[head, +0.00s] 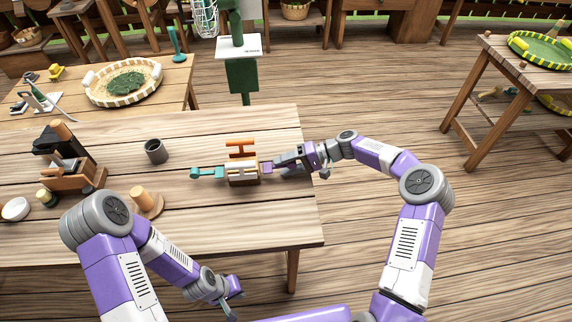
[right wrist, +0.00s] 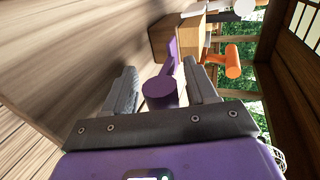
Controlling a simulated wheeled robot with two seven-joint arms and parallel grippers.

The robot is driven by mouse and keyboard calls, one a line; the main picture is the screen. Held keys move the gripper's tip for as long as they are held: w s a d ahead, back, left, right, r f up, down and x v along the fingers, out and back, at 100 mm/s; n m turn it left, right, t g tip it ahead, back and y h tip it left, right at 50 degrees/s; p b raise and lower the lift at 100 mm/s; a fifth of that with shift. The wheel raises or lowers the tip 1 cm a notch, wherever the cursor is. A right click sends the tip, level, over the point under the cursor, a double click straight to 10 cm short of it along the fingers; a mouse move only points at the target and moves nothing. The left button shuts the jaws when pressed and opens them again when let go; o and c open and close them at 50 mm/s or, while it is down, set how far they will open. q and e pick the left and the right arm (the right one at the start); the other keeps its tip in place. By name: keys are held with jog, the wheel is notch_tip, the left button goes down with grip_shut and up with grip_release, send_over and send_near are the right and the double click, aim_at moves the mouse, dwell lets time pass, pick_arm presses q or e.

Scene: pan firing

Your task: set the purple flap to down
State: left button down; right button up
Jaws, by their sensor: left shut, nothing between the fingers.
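A small wooden block (head: 243,181) stands near the table's right end. It bears a purple flap (head: 267,167) on its right side, a teal flap (head: 207,173) on its left and an orange flap (head: 240,143) at its back. The purple flap sticks out sideways from the block. In the right wrist view, the purple flap's round end (right wrist: 160,92) lies between the spread fingers of my right gripper (right wrist: 162,90), with gaps on both sides. My right gripper (head: 280,164) is open, right of the block. My left gripper (head: 232,298) is shut and empty, low in front of the table.
The long table (head: 215,225) also holds a dark cup (head: 156,151), a wooden peg on a round base (head: 146,202), a dark machine on a wooden stand (head: 70,165) and a white bowl (head: 15,209). The table's right edge lies under my right forearm. The front right of the table is clear.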

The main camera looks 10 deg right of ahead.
jog(key=p+v, duration=0.1)
jog(key=v, duration=0.6)
jog(key=shift+d+r, duration=0.1)
jog(key=shift+d, duration=0.2)
dwell(0.3)
